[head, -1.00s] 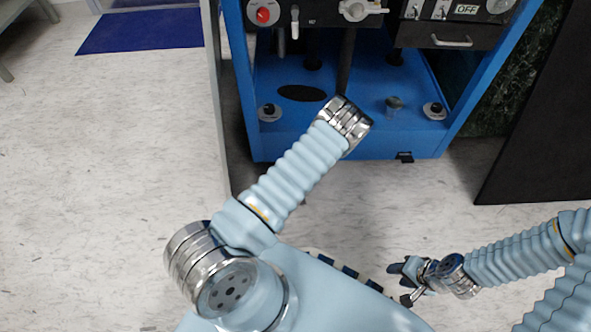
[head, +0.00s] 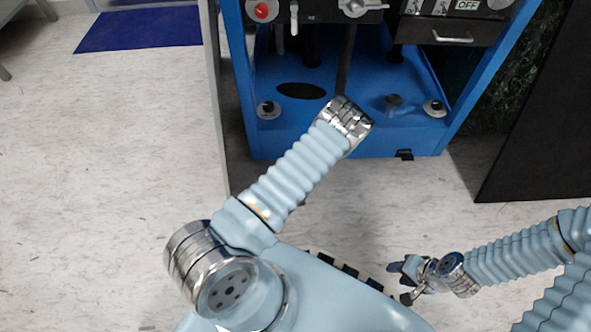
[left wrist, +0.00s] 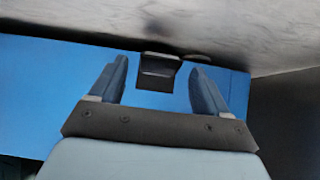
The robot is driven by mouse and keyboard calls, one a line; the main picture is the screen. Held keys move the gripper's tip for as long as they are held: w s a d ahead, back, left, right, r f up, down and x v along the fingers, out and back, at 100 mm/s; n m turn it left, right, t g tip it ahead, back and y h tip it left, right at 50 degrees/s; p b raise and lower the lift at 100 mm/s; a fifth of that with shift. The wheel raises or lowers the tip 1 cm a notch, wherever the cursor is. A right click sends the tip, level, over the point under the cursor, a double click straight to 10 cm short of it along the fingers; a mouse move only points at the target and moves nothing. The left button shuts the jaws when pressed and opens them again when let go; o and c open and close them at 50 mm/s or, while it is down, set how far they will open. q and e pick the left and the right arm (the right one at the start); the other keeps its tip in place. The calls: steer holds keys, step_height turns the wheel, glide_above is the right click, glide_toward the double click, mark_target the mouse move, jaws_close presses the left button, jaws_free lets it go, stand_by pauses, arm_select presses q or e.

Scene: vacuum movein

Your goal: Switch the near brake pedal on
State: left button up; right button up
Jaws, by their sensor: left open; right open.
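A small black pedal (head: 404,154) juts out low at the front edge of the blue machine's base (head: 330,143). In the left wrist view the black pedal (left wrist: 159,68) shows against the blue panel, between and beyond the fingers of my left gripper (left wrist: 160,82). That gripper is open and empty; I cannot tell whether it touches the pedal. In the head view my left wrist hides it. My right gripper (head: 404,283) is open and empty above the floor at the lower right, away from the machine.
A grey panel edge (head: 214,100) stands left of the machine and a dark panel (head: 540,120) stands to its right. Knobs and a drawer handle (head: 453,38) are on the machine's upper front. The floor at left is clear, with a blue mat (head: 140,30) behind.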

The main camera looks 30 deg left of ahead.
arm_select(q)
steer(key=p+v, duration=0.2)
steer(key=v, duration=1.1)
steer(key=shift+r+p, duration=0.1)
steer(key=shift+p, duration=0.2)
steer(key=s+d+r+m+g+h+p, duration=0.4)
steer(key=s+d+r+g+h+p, duration=0.3)
steer(key=s+d+r, duration=0.5)
steer(key=d+h+p, duration=0.2)
steer(key=p, duration=0.1)
steer(key=shift+d+r+m+g, duration=0.3)
steer(key=shift+d, duration=0.1)
